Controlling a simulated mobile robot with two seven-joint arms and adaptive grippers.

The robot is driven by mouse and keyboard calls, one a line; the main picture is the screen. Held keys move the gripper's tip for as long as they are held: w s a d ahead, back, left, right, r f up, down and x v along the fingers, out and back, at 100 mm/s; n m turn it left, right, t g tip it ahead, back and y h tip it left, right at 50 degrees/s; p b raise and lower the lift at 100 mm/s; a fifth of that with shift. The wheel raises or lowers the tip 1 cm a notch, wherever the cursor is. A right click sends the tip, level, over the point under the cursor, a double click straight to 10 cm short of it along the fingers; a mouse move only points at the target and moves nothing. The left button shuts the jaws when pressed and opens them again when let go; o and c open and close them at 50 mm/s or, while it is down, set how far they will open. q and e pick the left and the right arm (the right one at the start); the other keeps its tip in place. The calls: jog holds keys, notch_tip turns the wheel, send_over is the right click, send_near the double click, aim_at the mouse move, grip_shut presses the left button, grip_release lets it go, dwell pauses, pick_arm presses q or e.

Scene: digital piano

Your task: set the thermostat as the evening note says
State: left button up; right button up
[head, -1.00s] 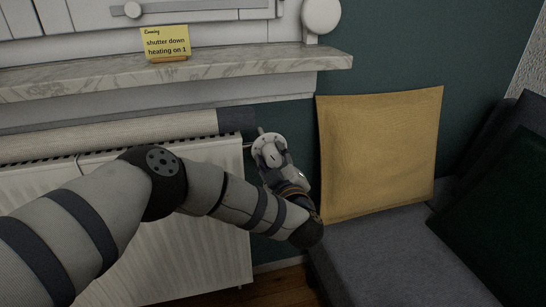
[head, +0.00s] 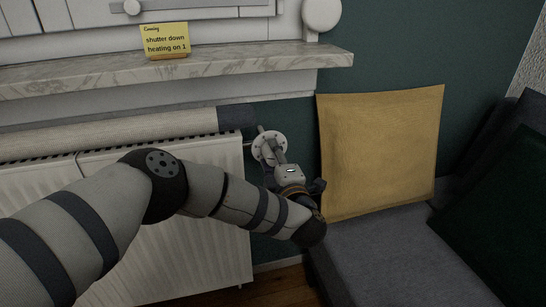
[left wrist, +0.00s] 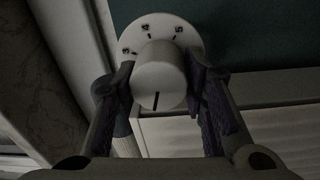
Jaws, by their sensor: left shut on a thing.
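The yellow note (head: 166,42) on the sill reads "shutter down, heating on 1" under a small, blurred heading. The thermostat's round white dial plate (head: 259,146) sits at the radiator's right end. In the left wrist view, the dial plate (left wrist: 188,32) carries dark marks and numerals, too small to read surely. In front of it is the white knob (left wrist: 160,72), with a dark line on its face pointing down in the picture. My left gripper (left wrist: 160,88) has a finger on each side of the knob and is shut on it. My right gripper is not in view.
The white radiator (head: 215,235) stands left of the thermostat, below the marble sill (head: 240,66). A yellow cushion (head: 380,150) and a grey sofa (head: 375,260) are close on the right. My left arm crosses in front of the radiator.

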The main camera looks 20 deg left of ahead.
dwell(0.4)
pick_arm(q)
jog(key=o, duration=1.2)
jog(key=shift+c, duration=0.2)
jog(key=shift+d, duration=0.1)
jog(key=v, duration=1.2)
